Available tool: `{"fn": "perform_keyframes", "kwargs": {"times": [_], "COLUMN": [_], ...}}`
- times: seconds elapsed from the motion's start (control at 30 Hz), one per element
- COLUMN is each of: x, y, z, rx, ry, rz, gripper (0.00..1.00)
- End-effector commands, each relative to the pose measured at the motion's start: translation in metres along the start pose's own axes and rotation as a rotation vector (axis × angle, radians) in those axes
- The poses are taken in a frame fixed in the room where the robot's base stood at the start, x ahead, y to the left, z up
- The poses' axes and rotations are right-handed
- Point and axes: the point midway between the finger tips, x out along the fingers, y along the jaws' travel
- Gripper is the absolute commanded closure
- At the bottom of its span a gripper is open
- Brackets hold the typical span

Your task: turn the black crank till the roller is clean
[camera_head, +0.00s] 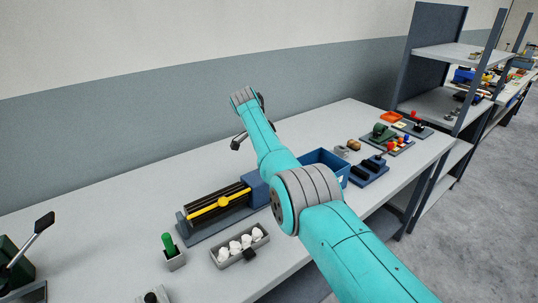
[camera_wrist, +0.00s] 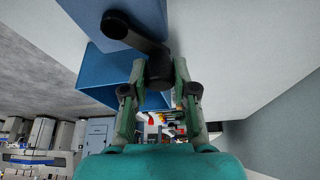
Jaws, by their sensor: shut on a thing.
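The roller (camera_head: 213,196) lies in a grey frame on the bench in the head view. It is dark with thin pale streaks, and a yellow bar (camera_head: 218,203) runs along its front. A blue block (camera_head: 257,190) stands at its right end. My arm hides the crank there. In the wrist view, the black crank (camera_wrist: 140,36) extends from a round hub at upper left to a handle (camera_wrist: 159,70) between my fingers. My gripper (camera_wrist: 158,82) is shut on that handle. My gripper's jaws cannot be made out in the head view.
A grey tray of white tufts (camera_head: 215,258) and a green-handled tool in a cup (camera_head: 168,244) stand in front. A blue bin (camera_head: 325,158), which also shows in the wrist view (camera_wrist: 105,68), is to the right. Shelves (camera_head: 445,105) stand beyond. The bench's back left is clear.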

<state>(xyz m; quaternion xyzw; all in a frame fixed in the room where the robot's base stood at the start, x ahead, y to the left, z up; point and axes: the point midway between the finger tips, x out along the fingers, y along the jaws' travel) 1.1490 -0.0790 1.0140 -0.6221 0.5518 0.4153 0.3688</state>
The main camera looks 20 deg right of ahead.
Motion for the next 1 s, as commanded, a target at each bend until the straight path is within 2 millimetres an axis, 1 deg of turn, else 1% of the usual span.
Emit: {"fn": "perform_keyframes", "kwargs": {"times": [0.3, 0.77, 0.8, 0.87, 1.0], "x": [0.0018, 0.0019, 0.0019, 0.0019, 0.0015], "y": [0.0029, 0.0031, 0.0031, 0.003, 0.0027], "z": [-0.0008, -0.0006, -0.0005, -0.0006, -0.001], "rx": [0.049, 0.055, 0.055, 0.055, 0.055], "ry": [-0.002, -0.002, -0.002, -0.002, -0.001], "rz": [0.025, 0.027, 0.027, 0.027, 0.025], "gripper": [1.0, 1.0, 0.63, 0.48, 0.47]}}
